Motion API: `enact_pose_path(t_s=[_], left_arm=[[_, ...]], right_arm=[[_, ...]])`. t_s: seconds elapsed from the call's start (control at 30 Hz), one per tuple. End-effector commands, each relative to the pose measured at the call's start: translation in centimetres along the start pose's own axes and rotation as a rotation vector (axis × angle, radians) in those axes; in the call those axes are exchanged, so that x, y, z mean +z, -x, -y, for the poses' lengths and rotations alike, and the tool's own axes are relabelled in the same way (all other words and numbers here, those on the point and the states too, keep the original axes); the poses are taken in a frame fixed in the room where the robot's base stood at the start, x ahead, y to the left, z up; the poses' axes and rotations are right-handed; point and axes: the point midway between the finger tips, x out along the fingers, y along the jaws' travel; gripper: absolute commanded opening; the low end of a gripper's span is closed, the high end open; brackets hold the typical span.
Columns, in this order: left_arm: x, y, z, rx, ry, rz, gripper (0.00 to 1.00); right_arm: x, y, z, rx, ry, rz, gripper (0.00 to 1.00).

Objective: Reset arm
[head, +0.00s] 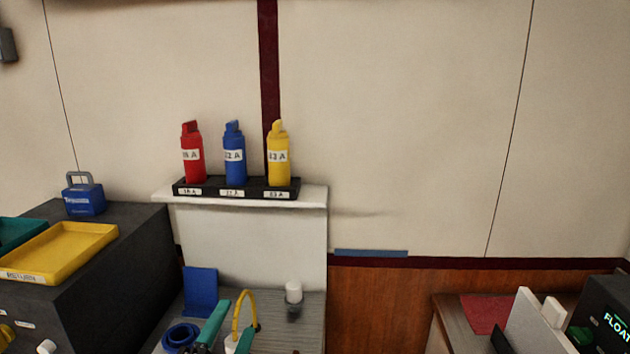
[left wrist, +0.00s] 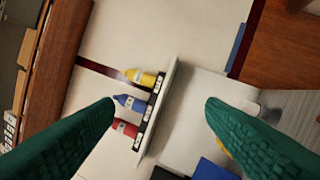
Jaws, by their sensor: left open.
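My left gripper (head: 238,314) shows at the bottom of the head view, left of centre, with its teal fingers pointing up. It is in front of the low grey-topped counter. In the left wrist view its two green textured fingers (left wrist: 161,105) stand wide apart with nothing held between them. A red bottle (head: 192,156), a blue bottle (head: 234,156) and a yellow bottle (head: 279,156) stand upright in a black rack (head: 236,188) on a white ledge, beyond the gripper and apart from it. My right gripper is not in view.
A yellow tray (head: 62,250) and a blue padlock-shaped block (head: 84,200) rest on the dark cabinet at left. A blue panel (head: 201,290), a blue ring (head: 181,338), a yellow loop (head: 236,312) and a white-capped item (head: 293,291) are near the gripper. A "FLOAT" device (head: 614,325) is at right.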

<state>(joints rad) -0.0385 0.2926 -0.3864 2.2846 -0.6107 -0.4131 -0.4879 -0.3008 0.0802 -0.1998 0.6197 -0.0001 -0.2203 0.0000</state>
Motion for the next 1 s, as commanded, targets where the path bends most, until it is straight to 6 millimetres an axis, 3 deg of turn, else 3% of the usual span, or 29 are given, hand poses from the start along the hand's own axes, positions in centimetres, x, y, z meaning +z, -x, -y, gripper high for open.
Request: enact_pose_path(t_s=[0.03, 0.1, 0.2, 0.27, 0.43, 0.7, 1.0], left_arm=[[-2.4, 1.6, 2.1, -0.092, 0.126, -0.126, 0.65], [-5.3, 4.2, 5.1, -0.213, 0.293, -0.302, 0.65], [-8.3, 9.3, 9.4, -0.382, 0.508, -0.554, 0.65], [-9.2, 12.4, 11.5, -0.468, 0.615, -0.689, 0.65], [-9.8, 20.2, 15.3, -0.66, 0.818, -0.992, 0.65], [-8.0, 30.3, 17.4, -0.883, 1.002, -1.36, 0.65], [-10.7, 30.9, 25.5, -0.913, 0.99, -1.387, 0.65]], right_arm=[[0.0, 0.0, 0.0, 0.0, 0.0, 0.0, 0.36], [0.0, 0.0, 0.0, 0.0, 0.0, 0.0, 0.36], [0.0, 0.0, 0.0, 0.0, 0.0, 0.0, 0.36], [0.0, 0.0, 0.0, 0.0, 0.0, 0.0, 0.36], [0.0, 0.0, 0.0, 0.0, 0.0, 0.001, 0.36], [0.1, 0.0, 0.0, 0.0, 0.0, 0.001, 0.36], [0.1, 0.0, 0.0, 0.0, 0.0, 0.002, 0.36]])
